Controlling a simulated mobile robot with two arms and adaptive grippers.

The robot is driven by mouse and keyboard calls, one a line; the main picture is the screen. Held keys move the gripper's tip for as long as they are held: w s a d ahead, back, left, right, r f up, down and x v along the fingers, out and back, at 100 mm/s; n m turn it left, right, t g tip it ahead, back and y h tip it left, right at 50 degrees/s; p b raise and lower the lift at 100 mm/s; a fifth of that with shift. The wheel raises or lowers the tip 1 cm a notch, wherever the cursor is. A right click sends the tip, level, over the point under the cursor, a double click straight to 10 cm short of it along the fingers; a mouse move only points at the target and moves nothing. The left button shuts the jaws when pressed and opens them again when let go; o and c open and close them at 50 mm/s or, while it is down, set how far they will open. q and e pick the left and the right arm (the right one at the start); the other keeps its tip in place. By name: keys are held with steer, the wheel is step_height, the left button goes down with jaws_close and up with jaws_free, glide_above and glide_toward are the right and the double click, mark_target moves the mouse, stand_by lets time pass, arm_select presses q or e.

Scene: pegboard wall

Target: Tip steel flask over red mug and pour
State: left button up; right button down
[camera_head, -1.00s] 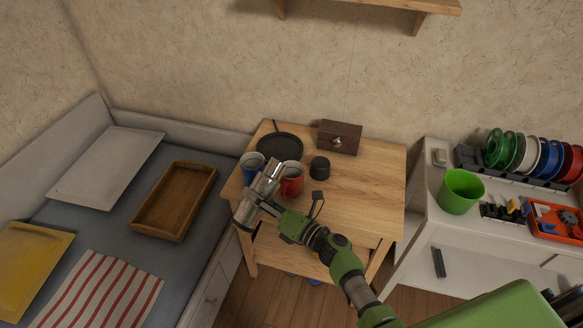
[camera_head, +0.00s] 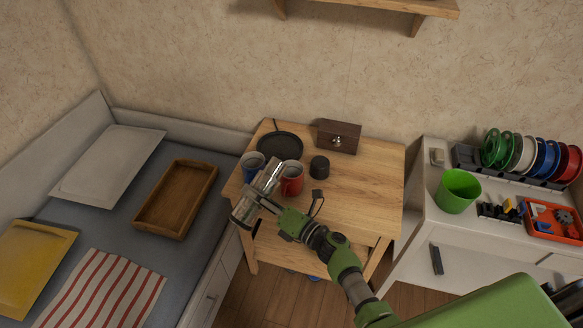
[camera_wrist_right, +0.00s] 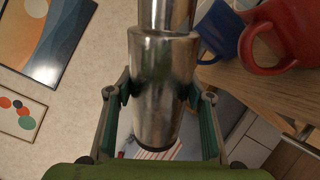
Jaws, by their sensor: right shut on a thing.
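The steel flask (camera_head: 259,186) is held tilted in the head view, its narrower end up toward the mugs and its base toward the front left. My right gripper (camera_head: 259,203) is shut around its body; in the right wrist view the fingers flank the flask (camera_wrist_right: 163,85). The red mug (camera_head: 293,181) stands upright on the wooden table, just right of the flask's upper end. It also shows at the top right of the wrist view (camera_wrist_right: 285,30). The flask hides part of this mug in the head view. No liquid is visible. My left gripper is out of view.
A blue mug (camera_head: 249,163) stands behind the flask on the wooden table (camera_head: 365,185). The table's right side is clear.

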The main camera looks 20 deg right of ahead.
steer(key=shift+r, duration=0.25)
steer(key=shift+r+p, duration=0.1)
steer(key=shift+p, duration=0.2)
steer(key=shift+r, duration=0.1)
steer(key=shift+a+m, duration=0.1)
steer(key=shift+m, duration=0.2)
steer(key=shift+p, duration=0.3)
steer(key=shift+r, duration=0.2)
steer(key=shift+p, duration=0.3)
steer(key=shift+r+m, duration=0.1)
steer(key=shift+m, duration=0.2)
steer(key=shift+r+p, duration=0.1)
steer(key=shift+p, duration=0.25)
